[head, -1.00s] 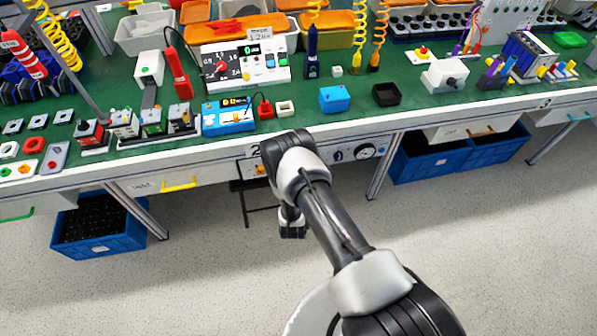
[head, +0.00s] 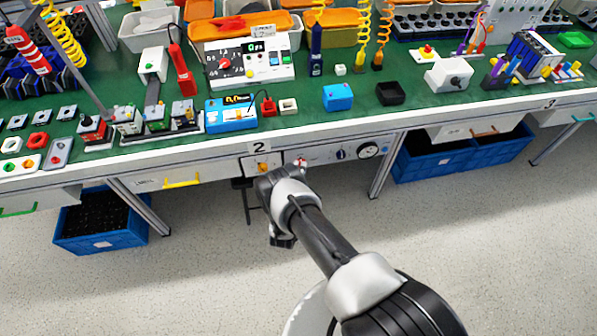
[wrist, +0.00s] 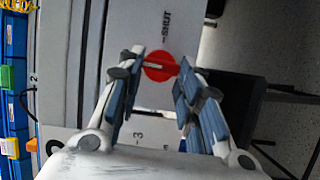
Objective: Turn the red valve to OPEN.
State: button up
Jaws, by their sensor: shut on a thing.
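The red valve (wrist: 160,72) is a round red handle with a pale bar across it, on a light panel in the wrist view. The word SHUT (wrist: 166,27) is printed beyond it, sideways in the picture. The pale bar runs roughly left to right there. My gripper (wrist: 162,58) has one fingertip on each side of the handle and is shut on it; the fingertips partly cover its edges. No OPEN mark can be made out. In the head view a small red spot, likely the valve (head: 301,162), shows on the bench's front panel beside my wrist; my fingers are hidden there.
The front panel also carries a dark blue knob (head: 340,153) and a round gauge (head: 368,150). The green bench top (head: 340,120) above is crowded with devices. Blue crates (head: 100,232) stand under the bench. The floor in front is clear.

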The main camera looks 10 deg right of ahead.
jog(key=shift+w+n+h, duration=0.15)
jog(key=shift+n+h, duration=0.15)
jog(key=shift+n, duration=0.1)
jog(key=o, duration=1.1)
jog(key=shift+c, duration=0.2)
jog(key=v, duration=1.2)
jog(key=shift+d, duration=0.1)
